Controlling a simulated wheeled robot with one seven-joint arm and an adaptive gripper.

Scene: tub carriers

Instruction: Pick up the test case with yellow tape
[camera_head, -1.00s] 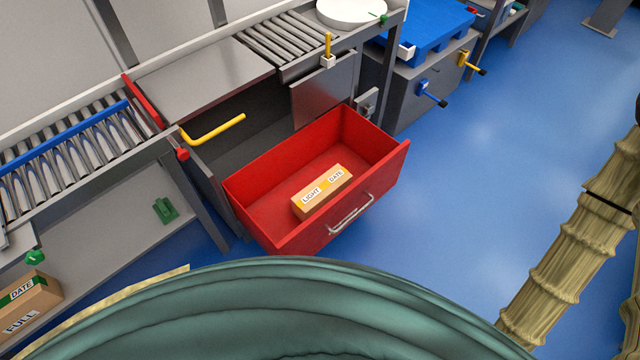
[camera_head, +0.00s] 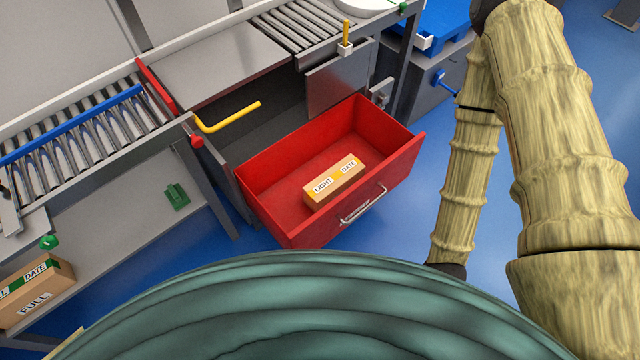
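The test case with yellow tape (camera_head: 336,181) is a small tan box with "LIGHT" and "DATE" labels and a yellow band between them. It lies on the floor of the open red drawer (camera_head: 282,218), near the drawer's front wall. My arm shows at the right, with its lower end right of the drawer and apart from it. My gripper is not visible in the view.
Another box (camera_head: 38,289) with green tape and a "FULL" label sits on the lower shelf at the left. A yellow bent handle (camera_head: 228,118) sticks out above the drawer's back left. Roller conveyors (camera_head: 90,150) and a metal worktop (camera_head: 215,62) stand behind the drawer.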

